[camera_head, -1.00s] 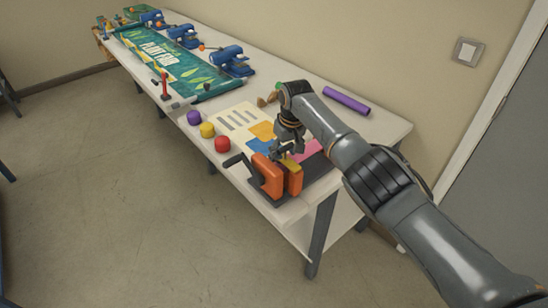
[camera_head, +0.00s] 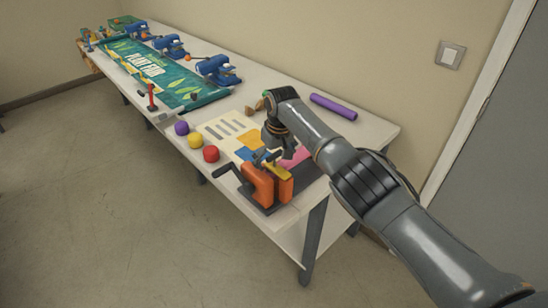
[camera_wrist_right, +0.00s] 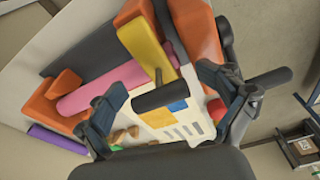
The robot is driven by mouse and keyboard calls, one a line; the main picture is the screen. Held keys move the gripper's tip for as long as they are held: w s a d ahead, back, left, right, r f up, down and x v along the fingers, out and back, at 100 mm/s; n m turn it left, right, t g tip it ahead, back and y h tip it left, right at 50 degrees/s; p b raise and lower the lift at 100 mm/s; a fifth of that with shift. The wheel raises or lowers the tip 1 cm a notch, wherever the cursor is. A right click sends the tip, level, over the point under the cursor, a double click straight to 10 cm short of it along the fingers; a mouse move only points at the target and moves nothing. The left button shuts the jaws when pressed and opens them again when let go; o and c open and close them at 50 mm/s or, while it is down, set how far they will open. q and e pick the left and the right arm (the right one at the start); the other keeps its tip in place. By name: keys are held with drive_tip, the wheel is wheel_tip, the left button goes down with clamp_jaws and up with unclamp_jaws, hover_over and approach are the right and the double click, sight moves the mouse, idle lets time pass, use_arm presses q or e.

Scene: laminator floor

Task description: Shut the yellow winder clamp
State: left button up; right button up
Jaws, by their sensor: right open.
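The yellow winder clamp (camera_head: 278,173) is a yellow arm at the orange winder (camera_head: 258,186), on the near end of the table. In the right wrist view the yellow arm (camera_wrist_right: 143,47) runs beside an orange block, with a black bar-shaped grip (camera_wrist_right: 160,95) near its end. My right gripper (camera_head: 268,156) is just above the clamp in the head view. In the wrist view its two fingers (camera_wrist_right: 164,88) are apart, with the black grip between them. I cannot tell whether they touch it. My left gripper is not in view.
A dark crank handle (camera_head: 224,169) sticks out from the winder. Red (camera_head: 211,154), yellow and purple balls line the table's front edge. A pink roll (camera_wrist_right: 102,88) lies by the winder and a purple roll (camera_head: 333,106) at the back. Blue machines and a green banner (camera_head: 152,66) fill the far end.

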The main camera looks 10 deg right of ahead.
sight(278, 170)
wheel_tip(278, 170, up, 12)
drive_tip(key=s, duration=0.1)
drive_tip(key=shift+s+d, duration=0.4)
